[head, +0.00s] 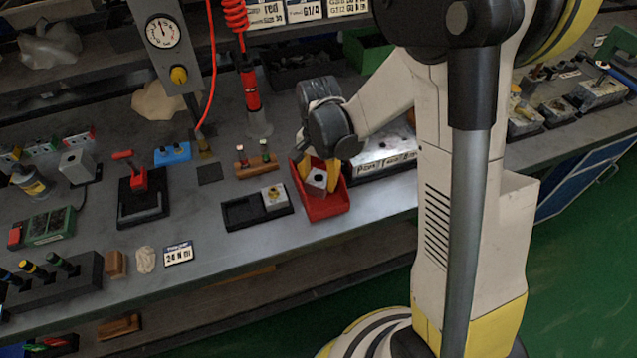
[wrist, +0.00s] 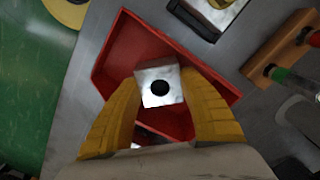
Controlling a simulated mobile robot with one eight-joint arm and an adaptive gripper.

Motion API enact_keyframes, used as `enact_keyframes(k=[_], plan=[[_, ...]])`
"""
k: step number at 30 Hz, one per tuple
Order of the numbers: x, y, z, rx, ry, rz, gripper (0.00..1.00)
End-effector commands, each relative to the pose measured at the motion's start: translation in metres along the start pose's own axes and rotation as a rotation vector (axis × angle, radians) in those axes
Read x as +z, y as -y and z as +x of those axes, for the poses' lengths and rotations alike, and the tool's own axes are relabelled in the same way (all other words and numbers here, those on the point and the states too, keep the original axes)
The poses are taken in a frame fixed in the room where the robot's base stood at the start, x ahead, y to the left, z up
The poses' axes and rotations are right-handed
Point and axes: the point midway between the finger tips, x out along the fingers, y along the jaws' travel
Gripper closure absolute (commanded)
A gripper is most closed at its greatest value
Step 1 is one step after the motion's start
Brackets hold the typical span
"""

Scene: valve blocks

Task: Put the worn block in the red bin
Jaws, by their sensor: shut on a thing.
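The red bin (head: 325,208) stands near the front edge of the workbench, and it also shows in the wrist view (wrist: 120,45). My gripper (head: 322,172) is over the bin, with its yellow fingers closed around a silver block with a dark round hole (head: 317,180). In the wrist view the block (wrist: 158,85) is between the fingertips of my gripper (wrist: 160,95), within the outline of the bin. I cannot tell whether the block touches the bin floor. No wear mark is clear on it.
A black two-pocket tray (head: 240,213) left of the bin holds another block (head: 273,197) in its right pocket; the left pocket is empty. A wooden rack with small vials (head: 256,165) stands behind. A silver labelled case (head: 385,155) is close on the bin's right.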

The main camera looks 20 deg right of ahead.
Motion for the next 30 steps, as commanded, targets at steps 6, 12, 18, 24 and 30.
enact_keyframes(k=[6,12,18,24,30], plan=[[0.0,0.0,0.001,0.0,0.0,-0.001,0.93],[0.0,0.0,0.005,0.0,0.0,-0.001,0.44],[0.0,0.0,0.004,0.0,0.0,-0.001,0.44],[0.0,0.0,-0.004,0.0,0.0,-0.001,0.44],[0.001,0.0,-0.045,0.0,0.0,-0.001,0.44]])
